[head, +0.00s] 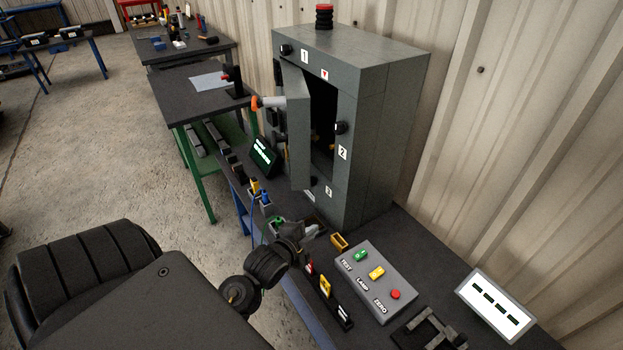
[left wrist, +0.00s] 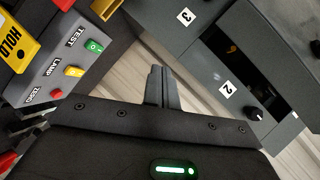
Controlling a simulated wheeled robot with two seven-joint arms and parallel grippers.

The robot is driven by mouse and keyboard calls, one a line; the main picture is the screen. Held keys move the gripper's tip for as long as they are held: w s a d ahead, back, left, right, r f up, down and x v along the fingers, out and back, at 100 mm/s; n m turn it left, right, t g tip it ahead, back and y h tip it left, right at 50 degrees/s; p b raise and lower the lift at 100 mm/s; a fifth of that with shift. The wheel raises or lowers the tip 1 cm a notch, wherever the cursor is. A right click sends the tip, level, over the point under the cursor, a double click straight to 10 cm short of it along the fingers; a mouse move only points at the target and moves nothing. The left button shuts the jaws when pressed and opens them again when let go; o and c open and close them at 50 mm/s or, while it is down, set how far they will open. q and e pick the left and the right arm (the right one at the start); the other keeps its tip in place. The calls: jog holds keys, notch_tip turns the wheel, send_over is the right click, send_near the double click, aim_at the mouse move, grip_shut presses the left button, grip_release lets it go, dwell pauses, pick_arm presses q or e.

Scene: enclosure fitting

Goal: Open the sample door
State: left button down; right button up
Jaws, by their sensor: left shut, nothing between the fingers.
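The grey cabinet (head: 388,120) stands against the wall at the back of the bench. Its door (head: 298,125) is swung partly open toward the left, and the dark inside shows. A pale cylinder with an orange end (head: 268,102) sticks out at the door's outer side. My left gripper (head: 303,232) is shut and empty, low in front of the cabinet and apart from the door. In the left wrist view its closed fingers (left wrist: 162,88) point toward the cabinet's lower front, with the labels 2 and 3 to their right. My right gripper is not in view.
A control box (head: 372,285) with green, yellow and red buttons sits right of my left gripper. A white display (head: 495,305) and a dark bracket (head: 435,328) lie further right. Small bins and a dark screen (head: 264,155) line the bench's left edge. A red-topped beacon (head: 324,16) tops the cabinet.

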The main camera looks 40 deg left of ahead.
pick_arm(q)
jog(key=w+a+r+m+t+y, duration=0.2)
jog(key=w+a+r+m+t, duration=0.25)
jog(key=r, duration=0.25)
jog(key=w+a+p, duration=0.2)
jog(key=w, duration=0.8)
jog(key=s+a+p, duration=0.2)
jog(key=s+a, duration=0.1)
jog(key=shift+s, duration=0.1)
jog(key=shift+h, duration=0.4)
